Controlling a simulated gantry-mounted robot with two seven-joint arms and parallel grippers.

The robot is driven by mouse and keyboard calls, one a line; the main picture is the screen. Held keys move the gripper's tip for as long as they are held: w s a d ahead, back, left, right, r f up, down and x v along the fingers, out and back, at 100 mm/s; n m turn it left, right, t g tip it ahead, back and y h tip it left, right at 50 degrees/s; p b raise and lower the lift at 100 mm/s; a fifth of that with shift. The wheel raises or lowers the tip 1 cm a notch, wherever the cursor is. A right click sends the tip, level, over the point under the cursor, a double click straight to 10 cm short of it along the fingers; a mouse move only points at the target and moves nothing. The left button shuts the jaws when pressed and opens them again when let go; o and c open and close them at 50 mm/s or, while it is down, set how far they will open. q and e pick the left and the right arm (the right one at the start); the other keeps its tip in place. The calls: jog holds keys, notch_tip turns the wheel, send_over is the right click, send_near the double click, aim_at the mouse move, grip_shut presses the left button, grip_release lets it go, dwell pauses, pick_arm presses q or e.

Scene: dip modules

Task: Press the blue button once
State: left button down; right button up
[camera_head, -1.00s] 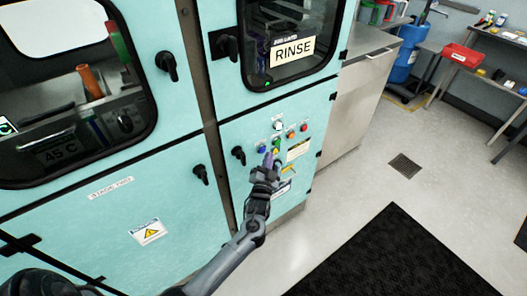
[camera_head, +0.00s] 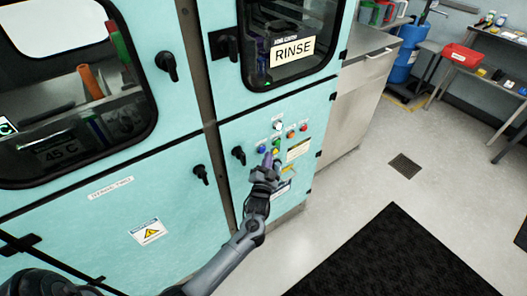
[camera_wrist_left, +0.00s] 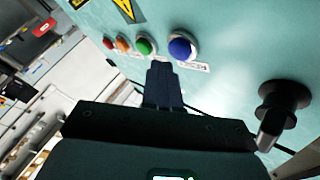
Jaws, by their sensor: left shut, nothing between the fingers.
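The blue button (camera_head: 262,149) is at the left end of a row of buttons on the teal machine's lower right panel. In the left wrist view the blue button (camera_wrist_left: 181,48) is large, round and fully visible, with a pale ring and a small label below it. My left gripper (camera_head: 268,160) is shut and empty in front of the panel, just below and right of the blue button. In the left wrist view its fingertips (camera_wrist_left: 161,67) show below and left of the button, with a visible offset. My right gripper is in neither view.
Green (camera_wrist_left: 145,47), orange (camera_wrist_left: 122,44) and red (camera_wrist_left: 108,43) buttons continue the row. A black knob handle (camera_wrist_left: 281,108) projects beside the blue button. Open floor (camera_head: 350,205) lies to the right.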

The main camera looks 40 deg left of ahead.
pick_arm(q)
jog(key=shift+w+a, duration=0.15)
jog(key=shift+a, duration=0.65)
dwell(0.9)
jog(key=shift+d, duration=0.1)
jog(key=shift+s+d+p, duration=0.2)
jog(key=shift+d+p, duration=0.3)
jog(key=shift+d, duration=0.2)
jog(key=d, duration=0.1)
jog(key=d+p, duration=0.1)
jog(key=d, duration=0.1)
jog(key=s+d, duration=0.1)
jog(key=d, duration=0.1)
dwell(0.4)
dwell(0.6)
